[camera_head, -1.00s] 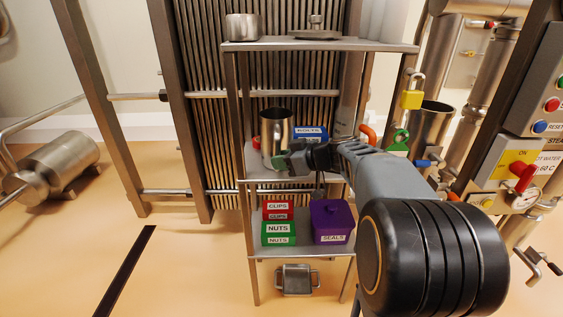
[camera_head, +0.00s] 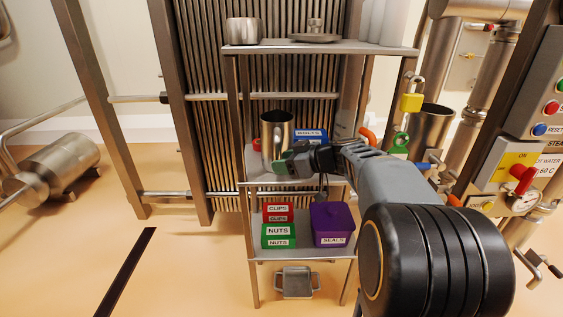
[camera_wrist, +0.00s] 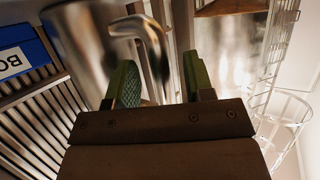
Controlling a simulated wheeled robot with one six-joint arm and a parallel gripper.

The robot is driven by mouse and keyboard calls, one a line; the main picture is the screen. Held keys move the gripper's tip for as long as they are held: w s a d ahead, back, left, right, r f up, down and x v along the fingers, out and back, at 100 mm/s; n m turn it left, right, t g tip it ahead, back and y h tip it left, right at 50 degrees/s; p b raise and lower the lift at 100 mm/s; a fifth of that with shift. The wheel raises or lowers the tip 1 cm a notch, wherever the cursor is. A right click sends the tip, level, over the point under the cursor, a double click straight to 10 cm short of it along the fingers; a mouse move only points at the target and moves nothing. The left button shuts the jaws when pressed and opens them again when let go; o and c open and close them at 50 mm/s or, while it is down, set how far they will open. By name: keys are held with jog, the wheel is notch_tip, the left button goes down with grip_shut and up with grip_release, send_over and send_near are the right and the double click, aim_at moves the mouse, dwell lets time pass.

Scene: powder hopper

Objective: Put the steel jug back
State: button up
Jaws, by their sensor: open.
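The steel jug (camera_head: 277,132) stands upright on the middle shelf of the rack. My gripper (camera_head: 284,164) is in front of its lower part and hides some of its base. In the wrist view the jug's body (camera_wrist: 92,40) fills the upper left, and its bent handle (camera_wrist: 155,48) comes down toward the gap between my fingers. My gripper (camera_wrist: 160,82) is open there, with one green-padded finger on each side of the gap. I cannot tell whether a finger touches the handle.
A blue BOLTS bin (camera_head: 311,133) stands right of the jug. The lower shelf (camera_head: 300,252) bears red, green and purple bins. The top shelf (camera_head: 290,47) holds a steel pot (camera_head: 243,31) and a lidded dish (camera_head: 316,36). A yellow padlock (camera_head: 411,102) hangs at the right.

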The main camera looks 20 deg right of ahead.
jog(key=p+v, duration=0.1)
jog(key=v, duration=1)
jog(key=shift+r+p, duration=0.1)
jog(key=shift+p, duration=0.2)
jog(key=s+a+r+m+g+h+p, duration=0.6)
jog(key=s+a+r+p, duration=0.5)
jog(key=p, duration=1.8)
notch_tip(320, 180, up, 3)
jog(key=s+m+h, duration=0.2)
jog(key=h, duration=0.1)
jog(key=shift+s+a+r+g+p, duration=0.2)
jog(key=shift+s+a+g+p, duration=0.1)
jog(key=shift+s+p, duration=0.1)
